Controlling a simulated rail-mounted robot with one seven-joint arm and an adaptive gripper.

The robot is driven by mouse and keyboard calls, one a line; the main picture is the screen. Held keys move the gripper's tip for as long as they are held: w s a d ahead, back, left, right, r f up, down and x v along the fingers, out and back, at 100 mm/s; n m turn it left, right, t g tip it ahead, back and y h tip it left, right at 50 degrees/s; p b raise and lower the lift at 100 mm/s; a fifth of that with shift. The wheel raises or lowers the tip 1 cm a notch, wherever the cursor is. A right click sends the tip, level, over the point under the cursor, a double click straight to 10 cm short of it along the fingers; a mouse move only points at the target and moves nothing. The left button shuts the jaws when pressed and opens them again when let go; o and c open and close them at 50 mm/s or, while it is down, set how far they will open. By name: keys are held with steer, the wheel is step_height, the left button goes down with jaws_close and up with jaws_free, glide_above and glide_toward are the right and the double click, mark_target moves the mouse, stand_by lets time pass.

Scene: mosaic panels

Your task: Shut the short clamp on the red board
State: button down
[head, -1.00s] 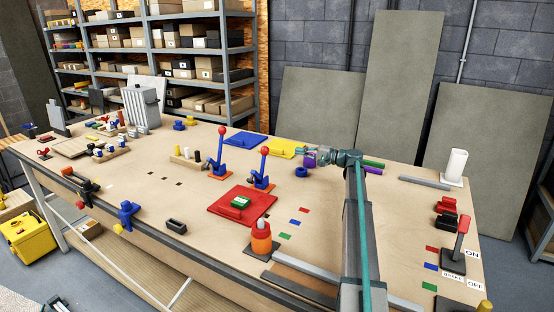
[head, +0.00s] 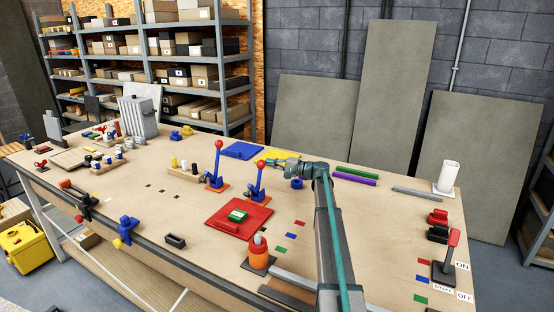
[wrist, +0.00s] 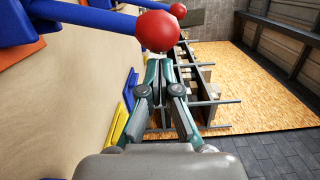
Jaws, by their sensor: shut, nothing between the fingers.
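The red board (head: 224,222) lies on the bench with a small green block (head: 237,216) on it. At its far edge stands a clamp with an orange base and an upright blue lever (head: 260,180) ending in a red ball. A second similar clamp (head: 217,165) stands to its left, lever also upright. I cannot tell surely which is the short one. My gripper (head: 274,162) is shut and empty, just right of the nearer clamp's ball. In the wrist view a red ball (wrist: 158,31) is close to the shut fingertips (wrist: 159,66); contact is unclear.
A blue board (head: 243,150) and a yellow board (head: 262,158), partly hidden by my gripper, lie behind the clamps. An orange cylinder (head: 258,256) stands in front of the red board. A pegged wooden block (head: 183,172) is left of the clamps. Bench left of the red board is mostly clear.

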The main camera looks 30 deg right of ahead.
steer(key=shift+s+a, duration=0.1)
steer(key=shift+a, duration=0.15)
stand_by(0.3)
steer(key=s+a+r+n+b, duration=0.2)
steer(key=a+n+b, duration=0.3)
steer(key=b, duration=0.7)
steer(key=shift+s+a+n, duration=0.15)
steer(key=shift+s+n, duration=0.15)
steer(key=shift+s, duration=0.6)
